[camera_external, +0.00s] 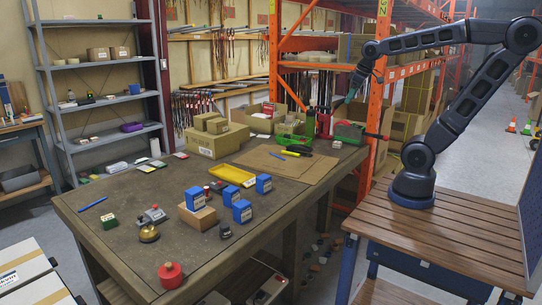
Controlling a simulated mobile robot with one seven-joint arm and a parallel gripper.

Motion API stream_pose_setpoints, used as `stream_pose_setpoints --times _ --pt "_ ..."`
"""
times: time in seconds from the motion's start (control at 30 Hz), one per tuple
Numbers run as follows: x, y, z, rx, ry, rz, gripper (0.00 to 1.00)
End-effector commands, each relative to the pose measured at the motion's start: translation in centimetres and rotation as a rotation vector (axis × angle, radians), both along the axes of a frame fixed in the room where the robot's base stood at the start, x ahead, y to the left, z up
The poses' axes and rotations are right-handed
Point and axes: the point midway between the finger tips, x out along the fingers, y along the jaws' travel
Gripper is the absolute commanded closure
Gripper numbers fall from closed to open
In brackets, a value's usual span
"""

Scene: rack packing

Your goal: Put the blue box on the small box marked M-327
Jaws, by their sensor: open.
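Several small blue boxes are on the workbench. One blue box (195,199) appears to stand on a small brown cardboard box (198,218). Two more blue boxes, one behind (231,196) and one in front (242,212), stand just right of it. Another blue box (264,184) is farther right, by the yellow tray. Markings are too small to read, so I cannot tell which box says M-327. My gripper (353,92) is open and empty, raised above the bench's far right end, well away from the blue boxes.
The workbench (88,215) also holds a yellow tray (232,174), a red weight (170,274), a brass bell (149,233) and a large carton (211,141) with small cartons on top. Tools and bins crowd the far right end, near an orange rack post (376,120).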

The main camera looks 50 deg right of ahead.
Motion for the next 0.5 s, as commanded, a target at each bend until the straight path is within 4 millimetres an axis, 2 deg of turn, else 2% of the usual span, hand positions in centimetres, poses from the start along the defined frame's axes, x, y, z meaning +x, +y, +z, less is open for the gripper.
stream_pose_setpoints --times 0.03,0.2,0.33,0.5 --pt "-1.6 -0.8 -0.4 0.012 -0.007 -0.036 0.33" --pt "-5.2 -2.5 -2.0 0.047 -0.018 -0.132 0.33" --pt "-6.7 -3.1 -2.7 0.063 -0.022 -0.173 0.33" --pt "-7.2 -3.3 -3.0 0.069 -0.022 -0.188 0.33"
